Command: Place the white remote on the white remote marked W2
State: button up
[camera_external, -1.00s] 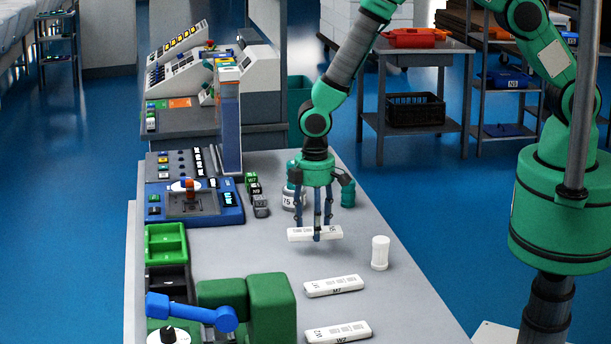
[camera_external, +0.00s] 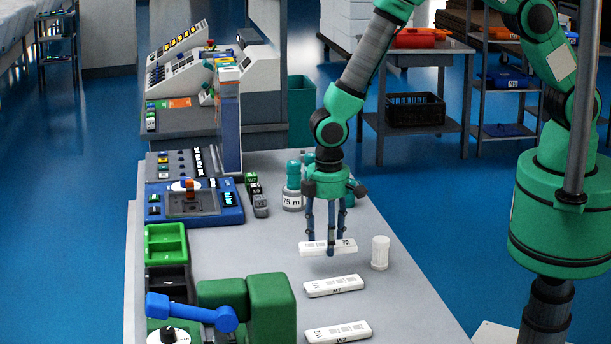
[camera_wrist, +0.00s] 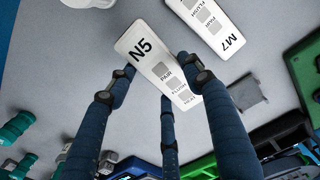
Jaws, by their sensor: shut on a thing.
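My gripper (camera_external: 329,243) is shut on a white remote (camera_external: 313,247), holding it above the grey table. In the wrist view this held remote (camera_wrist: 155,62) reads N5, and the gripper's fingers (camera_wrist: 158,85) are around it. A white remote marked W2 (camera_external: 338,332) lies on the table at the bottom of the external view, nearer the camera than my gripper. Another white remote (camera_external: 334,286), which reads M7 in the wrist view (camera_wrist: 208,20), lies between them. W2 cannot be made out in the wrist view.
A white ribbed cylinder (camera_external: 380,253) stands just right of the held remote. A green block (camera_external: 270,306) and a blue lever (camera_external: 190,311) stand left of the lying remotes.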

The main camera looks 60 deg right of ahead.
aim_at(337, 328)
jog(key=s+a, duration=0.2)
jog(key=s, duration=0.2)
jog(key=s+a+b, duration=0.1)
jog(key=s+a, duration=0.1)
jog(key=s, duration=0.2)
jog(key=s+a, duration=0.2)
jog(key=s, duration=0.2)
jog(key=shift+s+a+r+b, duration=0.2)
jog(key=shift+a+r+b, duration=0.05)
jog(key=shift+r+b, duration=0.15)
jog(key=shift+n, duration=0.3)
jog(key=s+a, duration=0.1)
jog(key=s, duration=0.3)
jog(key=s+a+b, duration=0.1)
jog(key=s, duration=0.3)
jog(key=s+a, duration=0.1)
jog(key=s, duration=0.3)
jog(key=shift+r+b, duration=0.3)
jog(key=shift+r, duration=0.05)
jog(key=shift+a, duration=0.1)
jog(key=w+a, duration=0.2)
jog(key=a, duration=0.2)
jog(key=w+a+f+b, duration=0.1)
jog(key=w+a, duration=0.2)
jog(key=a, duration=0.2)
jog(key=w+a, duration=0.2)
jog(key=a, duration=0.3)
jog(key=shift+w+f, duration=0.2)
jog(key=shift+f, duration=0.05)
